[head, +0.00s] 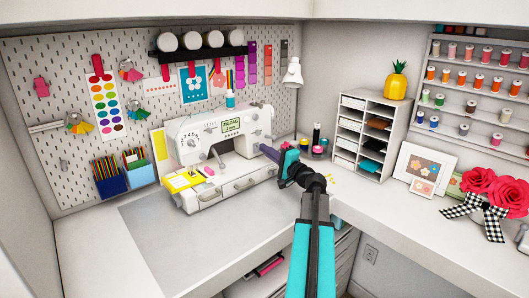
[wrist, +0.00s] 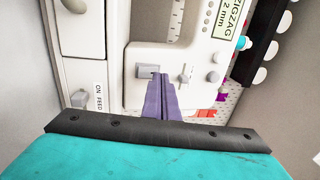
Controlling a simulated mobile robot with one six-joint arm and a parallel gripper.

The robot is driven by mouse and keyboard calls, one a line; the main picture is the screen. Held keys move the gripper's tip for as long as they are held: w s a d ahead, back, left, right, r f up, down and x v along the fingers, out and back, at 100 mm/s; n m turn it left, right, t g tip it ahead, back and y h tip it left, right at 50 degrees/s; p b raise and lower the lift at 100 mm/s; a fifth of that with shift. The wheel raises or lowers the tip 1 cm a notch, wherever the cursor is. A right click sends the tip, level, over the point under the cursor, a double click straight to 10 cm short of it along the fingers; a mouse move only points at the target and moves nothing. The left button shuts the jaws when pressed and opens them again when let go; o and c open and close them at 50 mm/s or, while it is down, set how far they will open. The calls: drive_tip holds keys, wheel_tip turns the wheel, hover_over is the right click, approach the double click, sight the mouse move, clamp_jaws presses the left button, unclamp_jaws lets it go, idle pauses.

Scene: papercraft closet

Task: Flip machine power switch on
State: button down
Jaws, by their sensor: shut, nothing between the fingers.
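The white sewing machine (head: 240,126) stands on the desk in the head view, and part of its body (wrist: 135,97) fills the middle of the wrist view. My gripper (head: 267,151) is at the machine's right end. In the wrist view my gripper's purple fingers (wrist: 167,77) are together and empty. A small grey switch-like part (wrist: 147,72) is just left of the fingertips; I cannot tell whether they touch. Another grey lever (wrist: 79,98) sits farther left, beside a label (wrist: 100,99) that appears to read "ON FEED". I cannot tell which is the power switch or its position.
A pegboard (head: 60,90) with craft supplies is behind the machine. Small bottles (head: 316,138) and a white cubby organizer (head: 365,135) stand to its right. A yellow item (head: 185,180) lies at its left front. A grey mat (head: 190,235) leaves clear room in front.

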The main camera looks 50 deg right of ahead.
drive_tip(key=s+a+r+b, duration=0.1)
drive_tip(key=s+r+b, duration=0.1)
drive_tip(key=s, duration=0.9)
drive_tip(key=shift+s+r, duration=0.35)
